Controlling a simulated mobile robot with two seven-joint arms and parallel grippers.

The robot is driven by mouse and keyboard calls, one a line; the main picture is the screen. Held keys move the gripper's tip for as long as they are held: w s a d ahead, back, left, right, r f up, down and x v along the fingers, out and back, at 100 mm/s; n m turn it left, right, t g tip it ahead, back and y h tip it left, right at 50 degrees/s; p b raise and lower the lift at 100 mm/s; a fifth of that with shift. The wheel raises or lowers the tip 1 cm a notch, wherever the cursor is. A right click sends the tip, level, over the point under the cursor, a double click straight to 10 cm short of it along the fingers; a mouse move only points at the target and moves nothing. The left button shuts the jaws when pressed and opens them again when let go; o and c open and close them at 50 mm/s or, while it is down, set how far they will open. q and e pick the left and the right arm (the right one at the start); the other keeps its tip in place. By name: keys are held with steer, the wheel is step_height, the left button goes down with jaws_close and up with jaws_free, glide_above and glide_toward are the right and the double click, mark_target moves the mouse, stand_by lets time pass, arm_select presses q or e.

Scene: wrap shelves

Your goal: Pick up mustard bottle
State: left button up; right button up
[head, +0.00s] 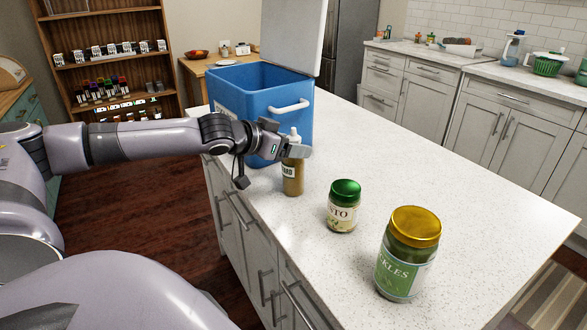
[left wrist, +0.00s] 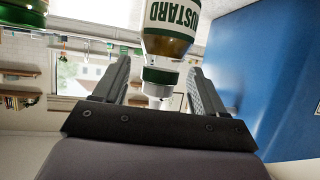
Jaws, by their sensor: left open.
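The mustard bottle (head: 292,177) stands upright on the white island top, near its left edge, with a white cap and a label. My left gripper (head: 300,148) is at the bottle's upper part. In the left wrist view the bottle (left wrist: 170,45) appears upside down, with its neck and white nozzle between the two open fingers of the left gripper (left wrist: 160,80). I cannot tell whether either finger touches it. My right gripper is not in view.
A blue cooler (head: 260,95) with its lid raised stands just behind the bottle. A pesto jar (head: 343,212) and a pickle jar (head: 400,268) stand on the island (head: 460,220) nearer to me. The island's right side is clear.

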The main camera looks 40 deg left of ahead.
arm_select(q)
steer(key=shift+w+f, duration=0.25)
steer(key=shift+w, duration=0.35)
jaws_close()
steer(key=shift+r, duration=0.15)
